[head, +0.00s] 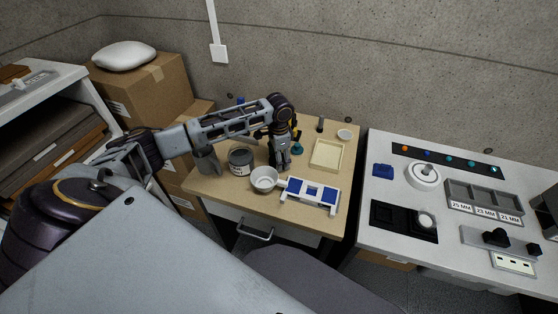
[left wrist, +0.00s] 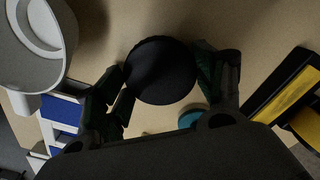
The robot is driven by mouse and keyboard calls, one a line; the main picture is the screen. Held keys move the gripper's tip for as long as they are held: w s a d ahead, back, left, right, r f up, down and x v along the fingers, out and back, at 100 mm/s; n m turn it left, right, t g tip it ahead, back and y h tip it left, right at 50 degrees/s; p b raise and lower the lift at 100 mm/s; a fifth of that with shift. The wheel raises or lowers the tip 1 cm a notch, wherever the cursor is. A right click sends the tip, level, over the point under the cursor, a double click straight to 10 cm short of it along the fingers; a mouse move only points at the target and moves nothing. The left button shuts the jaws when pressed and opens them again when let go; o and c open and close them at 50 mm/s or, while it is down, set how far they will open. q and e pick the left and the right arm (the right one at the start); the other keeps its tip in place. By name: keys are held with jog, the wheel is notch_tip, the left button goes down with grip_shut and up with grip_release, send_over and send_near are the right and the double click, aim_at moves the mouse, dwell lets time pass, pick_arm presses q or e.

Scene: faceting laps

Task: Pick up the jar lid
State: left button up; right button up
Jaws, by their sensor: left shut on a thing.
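The jar lid (left wrist: 162,72) is a dark, round disc between the fingers in the left wrist view. My left gripper (left wrist: 165,85) is shut on it, a finger at each side. In the head view my left gripper (head: 279,165) points down over the wooden table, and I cannot make out the lid there. A dark grey jar with a pale label (head: 240,161) stands left of the gripper. From these views I cannot tell whether the lid is clear of the table. My right gripper is in neither view.
A white cup (head: 264,179) and a blue-and-white rack (head: 311,193) stand close in front of the gripper. A small teal piece (head: 297,149) and a cream tray (head: 327,154) are to its right. A white bench (head: 382,230) with fittings stands farther right.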

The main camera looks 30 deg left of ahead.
pick_arm(q)
jog(key=shift+r, duration=0.2)
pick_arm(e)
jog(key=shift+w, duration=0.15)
pick_arm(q)
jog(key=shift+r, duration=0.6)
notch_tip(320, 180, up, 7)
jog(key=shift+f+p, duration=0.1)
jog(key=shift+p, duration=0.25)
jog(key=shift+r, duration=0.85)
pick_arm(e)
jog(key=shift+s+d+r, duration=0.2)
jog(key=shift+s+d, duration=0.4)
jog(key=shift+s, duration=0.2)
